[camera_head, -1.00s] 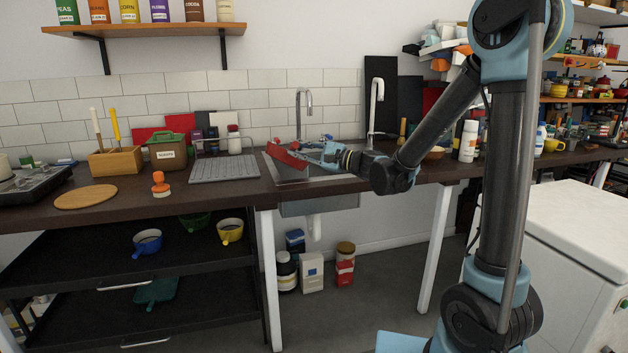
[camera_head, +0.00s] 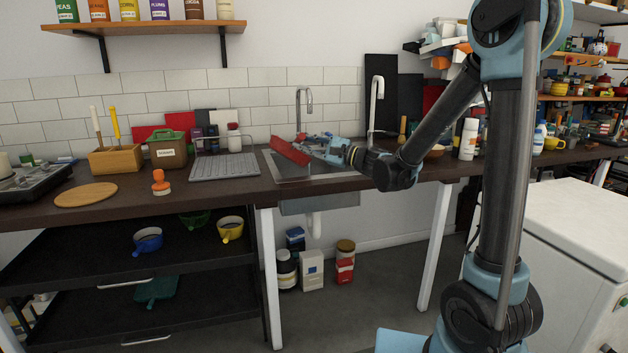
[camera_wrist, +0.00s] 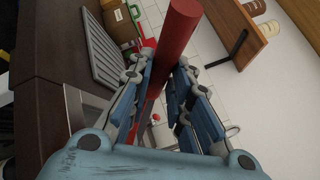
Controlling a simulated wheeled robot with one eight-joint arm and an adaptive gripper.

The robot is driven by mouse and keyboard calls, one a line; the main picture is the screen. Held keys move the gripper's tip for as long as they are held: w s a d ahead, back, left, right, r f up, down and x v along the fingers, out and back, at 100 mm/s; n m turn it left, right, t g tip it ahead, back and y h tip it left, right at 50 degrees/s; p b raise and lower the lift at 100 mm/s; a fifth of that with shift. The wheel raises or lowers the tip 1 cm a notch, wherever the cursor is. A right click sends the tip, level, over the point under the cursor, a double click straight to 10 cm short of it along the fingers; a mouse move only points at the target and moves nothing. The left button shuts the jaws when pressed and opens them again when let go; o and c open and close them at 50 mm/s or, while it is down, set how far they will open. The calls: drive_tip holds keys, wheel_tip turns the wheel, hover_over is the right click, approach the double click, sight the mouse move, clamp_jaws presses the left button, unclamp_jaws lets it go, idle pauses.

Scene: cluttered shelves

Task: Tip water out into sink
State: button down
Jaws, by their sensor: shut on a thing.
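The sink (camera_head: 352,180) is a metal basin set in the dark worktop. The inside of the red object is hidden, and I cannot see any water.
Two taps, a grey one (camera_head: 298,105) and a white one (camera_head: 372,100), rise behind the sink. A grey drainer (camera_head: 224,167) lies left of it. A green-handled box (camera_head: 166,152) and an orange-topped item (camera_head: 160,184) stand further left. A white bottle (camera_head: 468,140) stands to the right.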

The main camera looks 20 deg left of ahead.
drive_tip(key=w+d+r+m+t+y+p, duration=0.1)
drive_tip(key=w+d+r+m+p, duration=0.1)
drive_tip(key=w+d+r+m, duration=0.1)
drive_tip(key=shift+w+d+r+m+t+y, duration=0.2)
drive_tip(key=shift+w+m+t+y, duration=0.15)
drive_tip(key=shift+m, duration=0.25)
idle(2.1)
drive_tip(key=shift+w+d+r+m+t+y, duration=0.15)
drive_tip(key=shift+w+d+r+m+t, duration=0.2)
drive_tip(key=shift+w+d+m+t, duration=0.45)
drive_tip(key=shift+w+d+r+m+t+y, duration=0.1)
drive_tip(key=shift+w+d+r+m+t, duration=0.3)
drive_tip(key=shift+w+m, duration=0.45)
idle(0.5)
